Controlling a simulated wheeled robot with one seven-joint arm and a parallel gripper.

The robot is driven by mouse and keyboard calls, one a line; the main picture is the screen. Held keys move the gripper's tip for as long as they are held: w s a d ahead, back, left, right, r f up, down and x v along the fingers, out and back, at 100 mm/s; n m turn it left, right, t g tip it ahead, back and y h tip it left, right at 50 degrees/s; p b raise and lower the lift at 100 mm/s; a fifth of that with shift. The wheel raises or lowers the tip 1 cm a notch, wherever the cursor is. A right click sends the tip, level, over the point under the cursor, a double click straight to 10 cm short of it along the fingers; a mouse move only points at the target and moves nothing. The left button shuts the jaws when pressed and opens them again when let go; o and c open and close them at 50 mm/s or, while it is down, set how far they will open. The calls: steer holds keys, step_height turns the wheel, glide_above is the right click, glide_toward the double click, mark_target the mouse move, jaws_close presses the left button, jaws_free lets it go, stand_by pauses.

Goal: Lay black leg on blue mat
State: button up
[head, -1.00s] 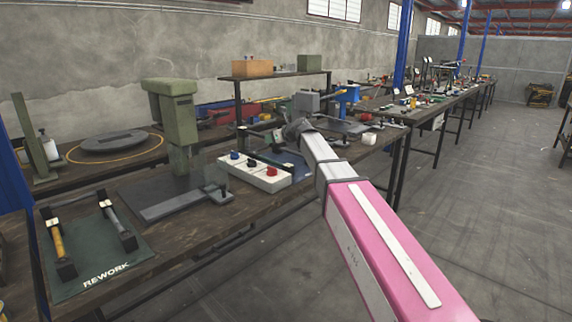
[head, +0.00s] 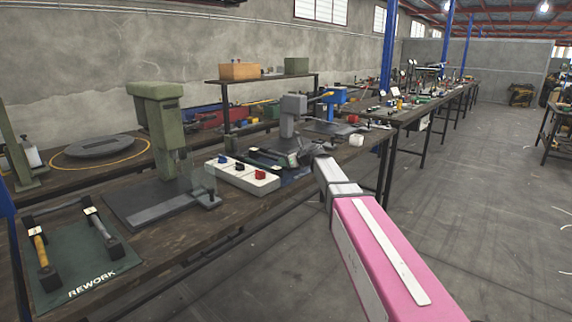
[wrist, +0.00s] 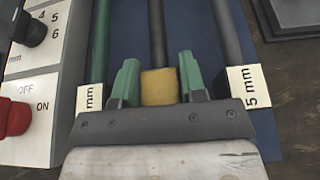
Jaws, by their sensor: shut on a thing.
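In the wrist view my gripper (wrist: 158,84) has its green-padded fingers closed on the yellow sleeve of a black leg (wrist: 157,35), whose rod runs away from me. The black leg lies lengthwise over the blue mat (wrist: 128,42), between a green leg (wrist: 99,45) on the left and a dark grey leg (wrist: 227,45) on the right. White tags reading "mm" and "5 mm" sit at the near ends of these two. I cannot tell whether the black leg touches the mat. In the head view the blue mat (head: 297,174) is partly hidden by my arm.
A green REWORK mat (head: 85,262) holds two handled pieces at far left.

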steer(key=shift+f, duration=0.45)
steer(key=shift+f, duration=0.1)
steer(key=o, duration=1)
steer(key=v, duration=1.2)
steer(key=shift+r, duration=0.25)
